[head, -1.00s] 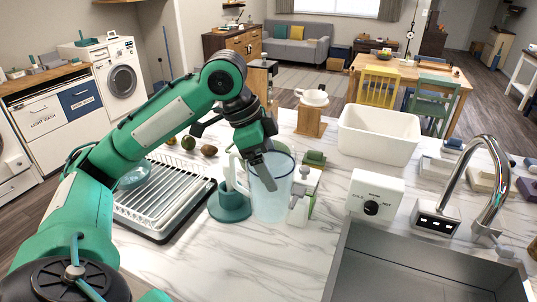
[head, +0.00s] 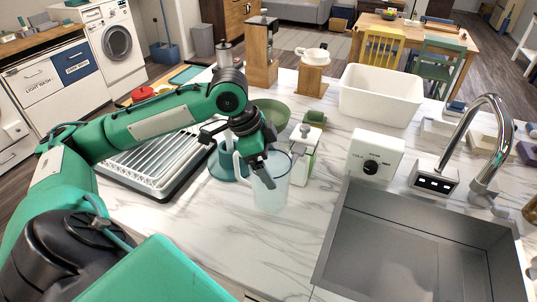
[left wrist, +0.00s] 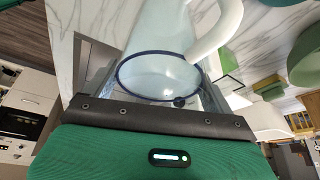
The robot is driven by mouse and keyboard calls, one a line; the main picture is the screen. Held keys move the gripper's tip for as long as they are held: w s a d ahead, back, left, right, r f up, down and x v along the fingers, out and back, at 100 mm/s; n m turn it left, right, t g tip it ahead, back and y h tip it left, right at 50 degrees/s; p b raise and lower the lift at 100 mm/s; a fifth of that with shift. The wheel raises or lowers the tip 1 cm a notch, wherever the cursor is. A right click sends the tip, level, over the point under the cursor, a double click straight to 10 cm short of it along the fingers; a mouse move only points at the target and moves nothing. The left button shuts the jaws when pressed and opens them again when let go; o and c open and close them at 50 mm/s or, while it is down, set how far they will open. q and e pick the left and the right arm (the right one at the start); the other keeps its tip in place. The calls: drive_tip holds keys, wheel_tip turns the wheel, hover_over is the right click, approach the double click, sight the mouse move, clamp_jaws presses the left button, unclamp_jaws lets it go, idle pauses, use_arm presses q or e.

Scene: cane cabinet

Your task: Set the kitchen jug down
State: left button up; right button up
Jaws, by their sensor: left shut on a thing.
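The kitchen jug (head: 272,188) is a clear bluish jug with a dark rim and a white handle. It stands roughly upright over the marble counter (head: 230,235), left of the sink. I cannot tell whether its base touches the counter. My left gripper (head: 263,170) comes from above and is shut on the jug near its rim. In the left wrist view the jug (left wrist: 160,75) lies between the fingers, with its handle to the right. My right gripper is in neither view.
A dish rack (head: 150,165) and a teal stand (head: 228,160) are left of the jug. A white and green carton (head: 302,155) is close on its right. The sink (head: 420,240) and faucet (head: 490,130) are at right. Counter in front is clear.

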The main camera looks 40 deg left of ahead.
use_arm(q)
wheel_tip(320, 180, down, 3)
drive_tip(key=shift+r, duration=0.1)
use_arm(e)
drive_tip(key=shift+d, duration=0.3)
use_arm(q)
drive_tip(key=o, duration=1.8)
drive_tip(key=shift+f, duration=0.2)
drive_tip(key=shift+o, duration=0.2)
drive_tip(key=v, duration=1.2)
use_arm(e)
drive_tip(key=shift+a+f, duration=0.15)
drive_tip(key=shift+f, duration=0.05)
use_arm(q)
drive_tip(key=shift+r, duration=0.15)
